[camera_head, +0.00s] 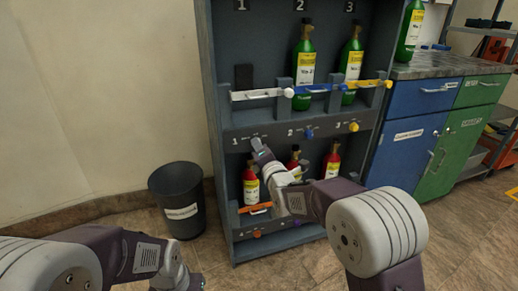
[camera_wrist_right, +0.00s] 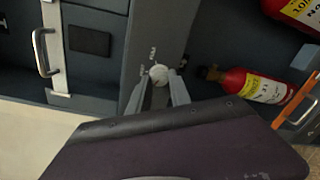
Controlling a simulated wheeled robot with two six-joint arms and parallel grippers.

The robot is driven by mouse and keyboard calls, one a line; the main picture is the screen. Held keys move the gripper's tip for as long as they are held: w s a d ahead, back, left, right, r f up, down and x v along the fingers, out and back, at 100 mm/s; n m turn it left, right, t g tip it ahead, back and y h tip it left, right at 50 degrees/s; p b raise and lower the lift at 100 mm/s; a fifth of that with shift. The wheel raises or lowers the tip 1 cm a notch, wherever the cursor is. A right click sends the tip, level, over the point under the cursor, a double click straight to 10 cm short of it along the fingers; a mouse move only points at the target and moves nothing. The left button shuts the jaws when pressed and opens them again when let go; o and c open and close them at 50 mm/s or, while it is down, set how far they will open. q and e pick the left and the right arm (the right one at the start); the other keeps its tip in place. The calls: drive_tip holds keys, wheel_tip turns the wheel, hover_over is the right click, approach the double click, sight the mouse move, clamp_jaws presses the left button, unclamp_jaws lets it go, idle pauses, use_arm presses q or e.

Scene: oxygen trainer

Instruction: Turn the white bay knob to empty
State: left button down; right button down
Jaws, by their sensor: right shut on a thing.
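The white bay knob (camera_wrist_right: 158,73) sits on the dark panel beneath bay 1, in the right wrist view. Small print beside it is too small to read surely. My right gripper (camera_wrist_right: 158,84) is shut on the knob, one finger on each side. In the head view my right gripper (camera_head: 259,147) reaches the panel below bay 1 and hides the knob. Bay 1 (camera_head: 244,78) holds no bottle behind its white bar (camera_head: 258,94). My left gripper (camera_head: 182,281) is low at the bottom edge, partly cut off, and its jaws are unclear.
Green bottles stand in bay 2 (camera_head: 304,65) and bay 3 (camera_head: 351,63). A blue knob (camera_head: 309,133) and a yellow knob (camera_head: 353,127) are to the right. Red bottles (camera_head: 251,186) stand on the lower shelf. A dark bin (camera_head: 177,200) is left of the rack.

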drive_tip(key=shift+f, duration=0.1)
drive_tip(key=c, duration=1.2)
unclamp_jaws()
drive_tip(key=p+v, duration=0.2)
drive_tip(key=v, duration=0.7)
drive_tip(key=shift+p, duration=0.35)
